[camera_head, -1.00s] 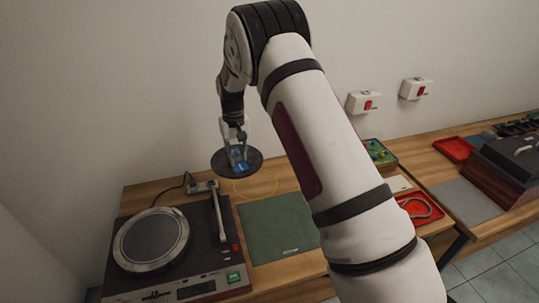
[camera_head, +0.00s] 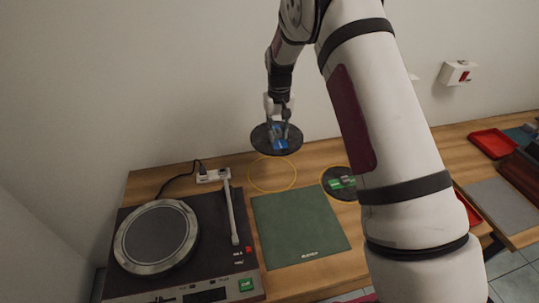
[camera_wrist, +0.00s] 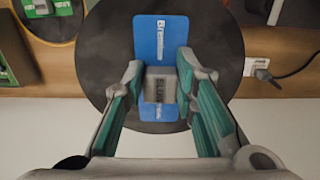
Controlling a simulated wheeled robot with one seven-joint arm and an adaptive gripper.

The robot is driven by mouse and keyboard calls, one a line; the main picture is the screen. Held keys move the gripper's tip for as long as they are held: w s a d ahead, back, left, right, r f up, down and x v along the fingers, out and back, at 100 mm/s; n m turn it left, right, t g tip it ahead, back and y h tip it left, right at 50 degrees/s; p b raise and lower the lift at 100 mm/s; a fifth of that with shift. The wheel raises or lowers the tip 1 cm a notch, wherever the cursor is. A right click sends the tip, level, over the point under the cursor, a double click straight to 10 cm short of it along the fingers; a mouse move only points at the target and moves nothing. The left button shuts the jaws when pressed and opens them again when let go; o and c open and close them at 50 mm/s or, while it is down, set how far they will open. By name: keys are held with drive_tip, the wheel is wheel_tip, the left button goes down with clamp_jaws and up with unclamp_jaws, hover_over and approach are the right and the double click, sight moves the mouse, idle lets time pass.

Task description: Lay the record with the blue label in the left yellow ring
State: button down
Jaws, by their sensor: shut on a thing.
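My gripper (camera_head: 279,122) is shut on the black record (camera_head: 262,141) with the blue label (camera_wrist: 162,36). In the wrist view the fingers (camera_wrist: 162,82) close on a grey block at the middle of the label. The record is held in the air, roughly flat. In the head view it shows just above and behind the left yellow ring (camera_head: 272,192), which looks empty on the wooden table. Its exact height is hard to tell. A second black record with a green label (camera_head: 340,184) lies in the right yellow ring, partly hidden by my arm.
A turntable (camera_head: 157,236) stands at the left, its tonearm (camera_head: 231,208) near the left ring. A green mat (camera_head: 298,228) lies in front of the rings. A power strip (camera_head: 213,176) with a black cable lies at the back left. The wall is close behind.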

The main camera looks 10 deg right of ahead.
wheel_tip(320, 180, down, 13)
drive_tip(key=w+m+b, duration=0.1)
drive_tip(key=b, duration=1.1)
drive_tip(key=m, duration=0.9)
approach(270, 175)
drive_tip(key=shift+f+b, duration=0.5)
drive_tip(key=shift+f, duration=1.6)
drive_tip(key=shift+f+b, duration=0.55)
drive_tip(key=shift+f, duration=0.55)
drive_tip(key=c, duration=1.2)
unclamp_jaws()
drive_tip(key=shift+r+p, duration=0.95)
drive_tip(key=shift+r, duration=8.1)
